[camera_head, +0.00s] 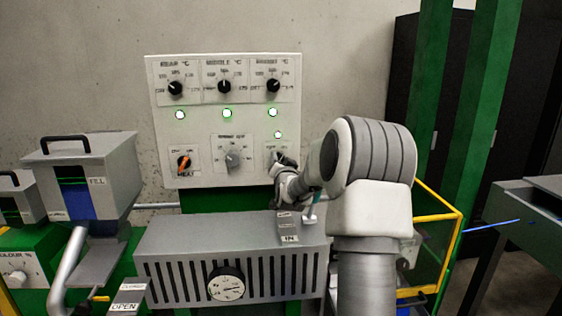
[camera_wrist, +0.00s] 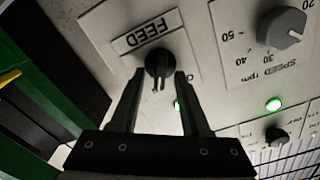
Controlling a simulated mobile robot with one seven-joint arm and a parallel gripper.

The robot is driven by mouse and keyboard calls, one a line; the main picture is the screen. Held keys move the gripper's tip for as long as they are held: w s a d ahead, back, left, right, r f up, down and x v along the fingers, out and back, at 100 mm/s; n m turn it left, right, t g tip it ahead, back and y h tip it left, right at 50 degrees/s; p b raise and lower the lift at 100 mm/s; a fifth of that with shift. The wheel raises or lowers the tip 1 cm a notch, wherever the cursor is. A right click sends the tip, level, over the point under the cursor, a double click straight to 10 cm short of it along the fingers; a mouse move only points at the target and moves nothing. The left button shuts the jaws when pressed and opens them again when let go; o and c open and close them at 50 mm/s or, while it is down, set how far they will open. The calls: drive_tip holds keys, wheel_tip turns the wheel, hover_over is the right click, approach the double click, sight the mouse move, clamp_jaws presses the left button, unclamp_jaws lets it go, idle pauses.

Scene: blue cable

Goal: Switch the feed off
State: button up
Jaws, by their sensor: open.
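The black FEED knob (camera_wrist: 158,64) sits on the grey-white control panel, below its FEED label (camera_wrist: 146,32) in the wrist view, where the panel appears turned. My gripper (camera_wrist: 160,75) is open, with one finger on each side of the knob. I cannot tell whether the fingers touch it. In the head view my gripper (camera_head: 284,172) is at the lower right of the control panel (camera_head: 200,118) and largely covers the FEED knob there. A green lamp shows behind the right finger in the wrist view (camera_wrist: 178,104).
The grey speed knob (camera_head: 233,160) and orange heat knob (camera_head: 184,162) are left of my gripper. Black temperature knobs with lit green lamps (camera_head: 227,113) sit above. A grey slotted housing (camera_head: 231,252) with a gauge lies below. A grey hopper (camera_head: 84,172) stands at left.

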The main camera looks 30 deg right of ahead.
clamp_jaws()
drive_tip(key=shift+f+n+b, duration=0.1)
drive_tip(key=shift+n+b, duration=0.3)
drive_tip(key=shift+b, duration=0.2)
drive_tip(key=shift+w+a+n+b, duration=0.1)
drive_tip(key=shift+a+n+b, duration=0.05)
drive_tip(key=shift+n+b, duration=1.75)
drive_tip(key=shift+w+a+n+b, duration=0.1)
drive_tip(key=shift+a+n+b, duration=0.05)
drive_tip(key=shift+n+b, duration=1.7)
drive_tip(key=shift+a+n+b, duration=0.15)
drive_tip(key=shift+n+b, duration=1.6)
drive_tip(key=shift+b, duration=0.2)
unclamp_jaws()
